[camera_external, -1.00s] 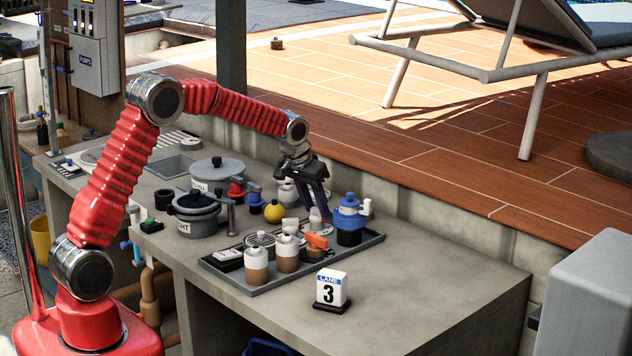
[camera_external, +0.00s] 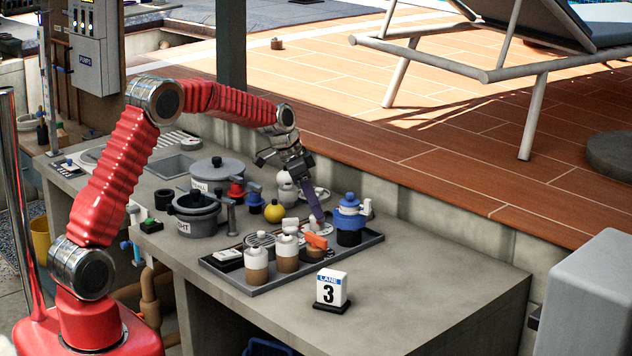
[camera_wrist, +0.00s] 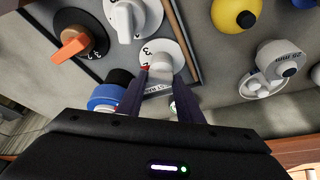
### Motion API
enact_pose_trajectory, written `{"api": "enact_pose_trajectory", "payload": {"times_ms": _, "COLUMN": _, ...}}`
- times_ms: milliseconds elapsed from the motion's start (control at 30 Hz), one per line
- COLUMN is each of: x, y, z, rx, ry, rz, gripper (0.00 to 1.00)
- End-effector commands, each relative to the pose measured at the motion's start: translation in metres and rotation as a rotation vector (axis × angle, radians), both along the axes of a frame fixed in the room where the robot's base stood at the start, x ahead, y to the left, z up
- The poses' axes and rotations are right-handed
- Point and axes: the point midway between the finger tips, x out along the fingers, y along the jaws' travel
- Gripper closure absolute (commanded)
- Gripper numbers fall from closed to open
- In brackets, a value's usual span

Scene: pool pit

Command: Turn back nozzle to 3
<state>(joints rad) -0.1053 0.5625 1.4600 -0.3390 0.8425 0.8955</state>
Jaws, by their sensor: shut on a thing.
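A round white dial (camera_wrist: 168,48) with dark numerals, one of them a 3, lies in the tray in the wrist view. A pale knob (camera_wrist: 159,68) stands on it, with a small red mark at its left. My gripper (camera_wrist: 160,82) has its two dark purple fingers on either side of this knob and is shut on it. A label plate below the dial is partly hidden, and its text is not readable. In the external view my gripper (camera_external: 319,217) slants down to the right onto the tray's back part; the knob is largely hidden there.
The grey tray (camera_external: 372,245) holds several of these. The right counter is clear.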

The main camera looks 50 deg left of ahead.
Motion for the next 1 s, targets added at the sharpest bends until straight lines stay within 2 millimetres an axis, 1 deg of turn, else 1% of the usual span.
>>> {"api": "enact_pose_trajectory", "payload": {"times_ms": 33, "x": 0.0025, "y": 0.0017, "z": 0.0014, "rx": 0.0, "ry": -0.006, "rz": -0.031, "gripper": 0.9}}
{"api": "enact_pose_trajectory", "payload": {"times_ms": 300, "x": 0.0033, "y": 0.0028, "z": 0.0017, "rx": 0.002, "ry": -0.006, "rz": -0.244, "gripper": 0.9}}
{"api": "enact_pose_trajectory", "payload": {"times_ms": 500, "x": 0.0038, "y": 0.0031, "z": 0.0014, "rx": 0.001, "ry": -0.006, "rz": -0.365, "gripper": 0.9}}
{"api": "enact_pose_trajectory", "payload": {"times_ms": 700, "x": 0.004, "y": 0.0032, "z": 0.0014, "rx": 0.003, "ry": -0.006, "rz": -0.431, "gripper": 0.9}}
{"api": "enact_pose_trajectory", "payload": {"times_ms": 1000, "x": 0.0038, "y": 0.0032, "z": 0.0014, "rx": 0.002, "ry": -0.005, "rz": -0.448, "gripper": 0.9}}
